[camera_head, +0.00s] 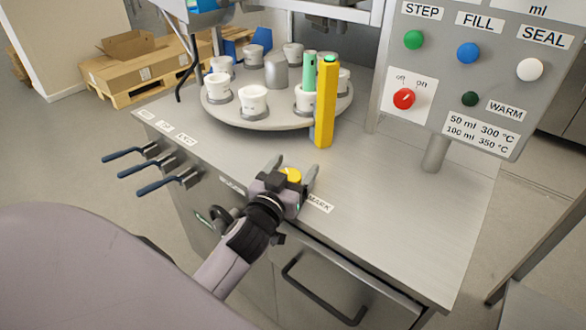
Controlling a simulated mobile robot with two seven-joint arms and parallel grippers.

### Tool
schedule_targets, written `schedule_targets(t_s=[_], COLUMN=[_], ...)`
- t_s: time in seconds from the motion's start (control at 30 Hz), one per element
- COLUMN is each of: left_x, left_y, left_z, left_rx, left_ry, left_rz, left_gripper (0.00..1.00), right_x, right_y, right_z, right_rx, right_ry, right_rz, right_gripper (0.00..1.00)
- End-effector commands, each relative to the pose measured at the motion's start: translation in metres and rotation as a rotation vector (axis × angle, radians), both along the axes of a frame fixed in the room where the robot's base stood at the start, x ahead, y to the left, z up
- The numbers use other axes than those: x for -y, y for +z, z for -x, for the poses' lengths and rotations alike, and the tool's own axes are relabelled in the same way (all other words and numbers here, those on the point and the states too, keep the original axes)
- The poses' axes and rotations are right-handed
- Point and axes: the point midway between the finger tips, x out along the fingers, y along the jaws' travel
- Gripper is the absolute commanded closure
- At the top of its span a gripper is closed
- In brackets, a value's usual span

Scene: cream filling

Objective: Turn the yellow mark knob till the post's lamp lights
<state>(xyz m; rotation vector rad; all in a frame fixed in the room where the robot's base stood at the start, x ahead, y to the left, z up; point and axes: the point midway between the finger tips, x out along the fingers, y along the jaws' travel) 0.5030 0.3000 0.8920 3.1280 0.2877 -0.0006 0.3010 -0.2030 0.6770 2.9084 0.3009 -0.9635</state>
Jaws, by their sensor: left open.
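The yellow knob (291,174) sits on the steel worktop near its front edge, beside a label reading MARK (319,204). My left gripper (292,168) is over the knob, its two fingers apart on either side of it. I cannot tell whether the fingers touch the knob, and the gripper body hides its near side. A tall yellow post (326,105) stands behind the knob, at the front of the round turntable. My right gripper is out of view.
The turntable (284,122) carries several white cups and a green post (309,80). A control panel (440,100) with coloured buttons and a red switch (404,98) stands at the right. Several levers (158,167) stick out at the left edge. The worktop right of the knob is clear.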

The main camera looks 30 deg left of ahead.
Motion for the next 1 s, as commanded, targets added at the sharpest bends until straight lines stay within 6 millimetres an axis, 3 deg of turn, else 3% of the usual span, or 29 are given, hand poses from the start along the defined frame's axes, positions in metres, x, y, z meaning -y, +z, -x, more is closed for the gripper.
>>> schedule_targets(t_s=[0.03,0.17,0.2,1.0], left_x=[0.000,0.000,0.000,-0.001], left_y=[0.000,0.000,0.000,0.001], left_z=[0.000,0.000,0.000,0.000], left_rx=[0.000,0.000,0.000,0.002], left_ry=[0.000,0.000,0.000,0.082], left_rz=[0.000,0.000,0.000,0.000], left_gripper=[0.26,0.69,0.75,0.74], right_x=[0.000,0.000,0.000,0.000], right_y=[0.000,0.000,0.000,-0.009], right_z=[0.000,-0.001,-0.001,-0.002], right_rx=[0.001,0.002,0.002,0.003], right_ry=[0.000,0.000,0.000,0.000], right_rz=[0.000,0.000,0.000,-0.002], right_gripper=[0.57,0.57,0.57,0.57])
